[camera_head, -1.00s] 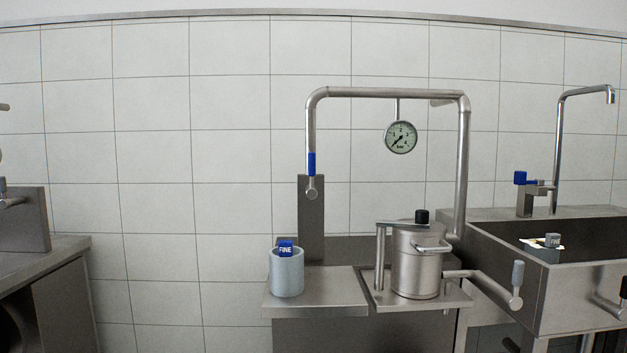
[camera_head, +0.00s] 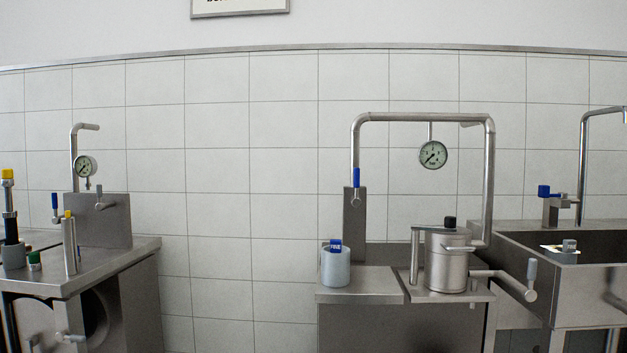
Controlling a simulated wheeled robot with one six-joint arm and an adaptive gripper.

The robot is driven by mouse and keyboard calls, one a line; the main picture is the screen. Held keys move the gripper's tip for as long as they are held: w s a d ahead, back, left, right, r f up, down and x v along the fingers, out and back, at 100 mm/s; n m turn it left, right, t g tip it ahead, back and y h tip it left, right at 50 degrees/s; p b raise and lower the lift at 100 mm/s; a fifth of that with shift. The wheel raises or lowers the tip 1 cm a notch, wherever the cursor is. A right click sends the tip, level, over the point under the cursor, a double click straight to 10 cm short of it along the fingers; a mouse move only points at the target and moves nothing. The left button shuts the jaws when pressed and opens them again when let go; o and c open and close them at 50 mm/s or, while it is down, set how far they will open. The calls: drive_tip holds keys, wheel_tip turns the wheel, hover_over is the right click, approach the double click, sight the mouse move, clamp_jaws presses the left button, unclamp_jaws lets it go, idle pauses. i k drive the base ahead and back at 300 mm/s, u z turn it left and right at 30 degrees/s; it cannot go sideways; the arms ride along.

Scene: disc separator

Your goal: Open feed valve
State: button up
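No valve in view is labelled as the feed valve. A blue-handled valve (camera_head: 356,180) sits at the lower left end of the overhead steel pipe (camera_head: 425,117), its handle pointing up. A round pressure gauge (camera_head: 433,155) hangs from that pipe. Below it stands a steel vessel (camera_head: 446,265) with a black knob on its lid. A grey-handled valve (camera_head: 532,275) is on the outlet pipe at the vessel's right. On the left machine, a blue lever (camera_head: 55,205) and a grey lever (camera_head: 99,193) are on the upright panel. My gripper is not in view.
A pale blue cup (camera_head: 335,268) holding a blue "FINE" tag stands on the steel bench (camera_head: 360,287). A sink (camera_head: 575,285) with a blue-handled tap is at right. The left bench (camera_head: 110,262) carries yellow-topped and green-topped parts. Tiled wall shows between the benches.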

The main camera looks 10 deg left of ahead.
sight(355, 202)
drive_tip(key=u, duration=0.3)
drive_tip(key=k, duration=0.75)
drive_tip(key=u, duration=1.2)
drive_tip(key=i, duration=1.7)
drive_tip(key=z, duration=1.1)
drive_tip(key=i, duration=0.6)
drive_tip(key=z, duration=0.75)
